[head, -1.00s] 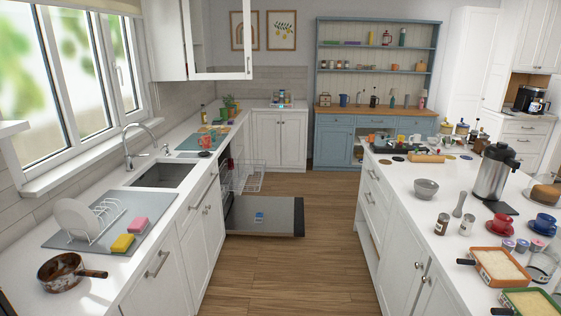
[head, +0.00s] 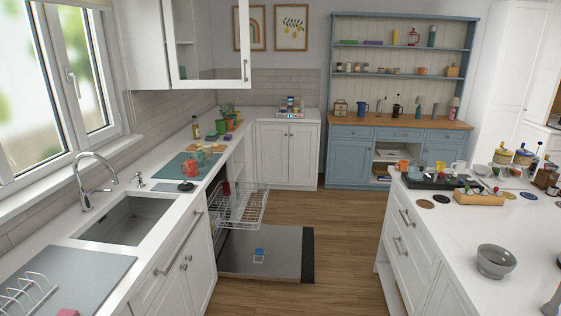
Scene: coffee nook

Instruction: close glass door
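The glass door (head: 208,82) is a white-framed pane on the upper wall cabinet (head: 145,50) at the top left. It is swung open and stands out from the cabinet, with a vertical metal handle (head: 246,70) near its right edge. The wall and some shelving show through the glass. Its top is cut off by the picture edge. Neither of my grippers is in view.
The dishwasher door (head: 265,262) is folded down low over the floor, with a wire rack (head: 238,207) pulled out above it. The sink counter (head: 160,205) runs along the left and a white island (head: 465,225) stands right. Wooden floor (head: 345,245) is clear between them.

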